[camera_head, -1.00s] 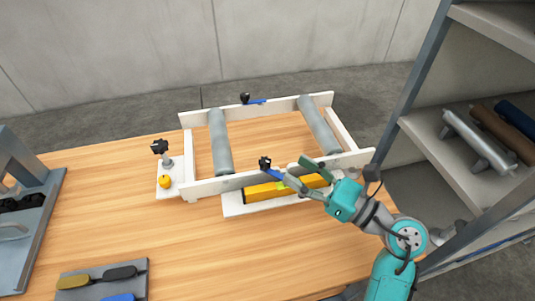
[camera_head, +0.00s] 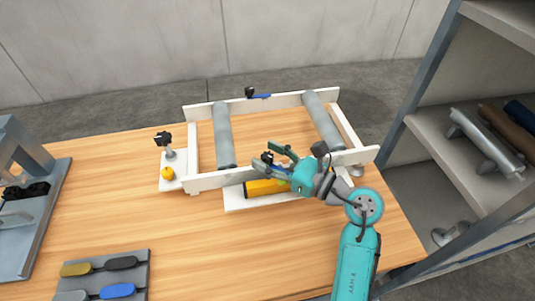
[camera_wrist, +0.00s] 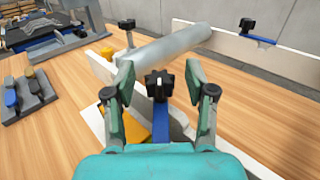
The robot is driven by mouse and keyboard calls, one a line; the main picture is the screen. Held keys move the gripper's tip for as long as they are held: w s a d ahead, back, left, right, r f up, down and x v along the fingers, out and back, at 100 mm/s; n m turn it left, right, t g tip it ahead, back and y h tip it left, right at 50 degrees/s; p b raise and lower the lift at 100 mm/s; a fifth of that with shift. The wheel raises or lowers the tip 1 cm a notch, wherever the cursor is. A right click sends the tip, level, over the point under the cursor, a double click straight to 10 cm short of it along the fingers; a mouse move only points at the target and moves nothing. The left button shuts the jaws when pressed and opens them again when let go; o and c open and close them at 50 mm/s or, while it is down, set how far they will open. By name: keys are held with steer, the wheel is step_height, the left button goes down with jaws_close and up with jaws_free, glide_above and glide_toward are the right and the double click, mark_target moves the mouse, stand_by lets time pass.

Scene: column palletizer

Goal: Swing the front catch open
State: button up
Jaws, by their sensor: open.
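The front catch, a blue lever with a black star knob (camera_wrist: 160,85), is on the front rail (camera_head: 210,182) of the white frame. In the wrist view the blue lever (camera_wrist: 160,122) points toward me below the knob. My gripper (camera_wrist: 160,78) is open, with one green finger on each side of the knob and gaps showing. In the head view my gripper (camera_head: 268,158) is over the front rail and mostly hides the catch. I cannot tell whether a finger touches it.
A back catch (camera_head: 260,96) with its own knob sits on the rear rail. Two grey rollers (camera_head: 223,135) span the frame. A yellow bar (camera_head: 262,188) lies before the front rail. A knob post (camera_head: 166,147) stands at the left. A shelf unit (camera_head: 425,140) is at the right.

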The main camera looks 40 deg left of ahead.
steer(key=shift+a, duration=0.3)
jaws_close()
steer(key=shift+m+t, duration=0.8)
steer(key=shift+t, duration=0.4)
jaws_free()
steer(key=d, duration=1.2)
steer(key=shift+s, duration=0.45)
